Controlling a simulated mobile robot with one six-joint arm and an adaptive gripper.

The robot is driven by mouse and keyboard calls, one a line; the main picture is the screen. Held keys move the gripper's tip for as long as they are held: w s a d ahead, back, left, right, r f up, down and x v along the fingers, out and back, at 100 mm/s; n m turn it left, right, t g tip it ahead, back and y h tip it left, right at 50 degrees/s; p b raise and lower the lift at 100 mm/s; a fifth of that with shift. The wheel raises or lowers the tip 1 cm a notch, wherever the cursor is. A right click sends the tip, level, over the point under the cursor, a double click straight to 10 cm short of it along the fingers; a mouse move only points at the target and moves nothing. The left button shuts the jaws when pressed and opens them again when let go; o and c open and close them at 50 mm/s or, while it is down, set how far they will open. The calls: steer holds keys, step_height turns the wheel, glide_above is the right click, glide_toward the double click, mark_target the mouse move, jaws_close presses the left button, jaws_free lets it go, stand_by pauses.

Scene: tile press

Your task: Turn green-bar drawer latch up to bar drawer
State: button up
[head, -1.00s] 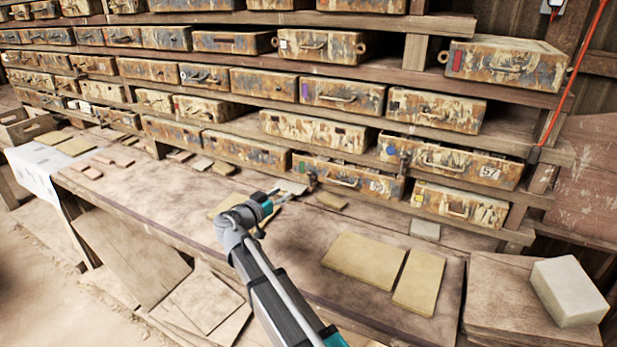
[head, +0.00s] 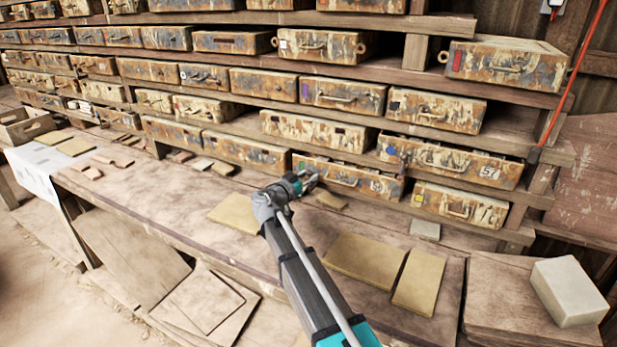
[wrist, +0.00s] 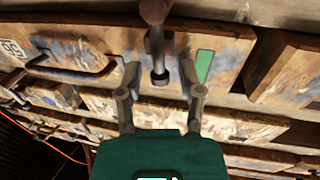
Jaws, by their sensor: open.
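The green-bar drawer (head: 357,168) is a rusty, cream-patched drawer in the lower shelf row. In the wrist view, which looks upside down, its front (wrist: 115,50) carries a green bar (wrist: 204,66) and an inverted number plate. A dark metal latch (wrist: 156,40) with a round knob shows at the top centre, its lower end between my fingertips. My gripper (wrist: 160,76) is open, one finger either side of the latch; I cannot tell if they touch it. In the head view my gripper (head: 306,181) is at the drawer's left end and mostly hides the latch.
A drawer handle (wrist: 75,75) sticks out left of my fingers in the wrist view. The workbench (head: 180,215) below holds yellowish tiles (head: 365,258) and small pieces. A pale block (head: 568,290) stands at the right. Neighbouring drawers (head: 245,150) sit close by.

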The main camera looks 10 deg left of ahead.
steer(key=shift+w+d, duration=0.1)
steer(key=shift+w, duration=0.05)
steer(key=shift+c, duration=0.2)
jaws_close()
steer(key=shift+d+m, duration=0.15)
steer(key=shift+m, duration=0.25)
steer(key=shift+o, duration=0.2)
jaws_free()
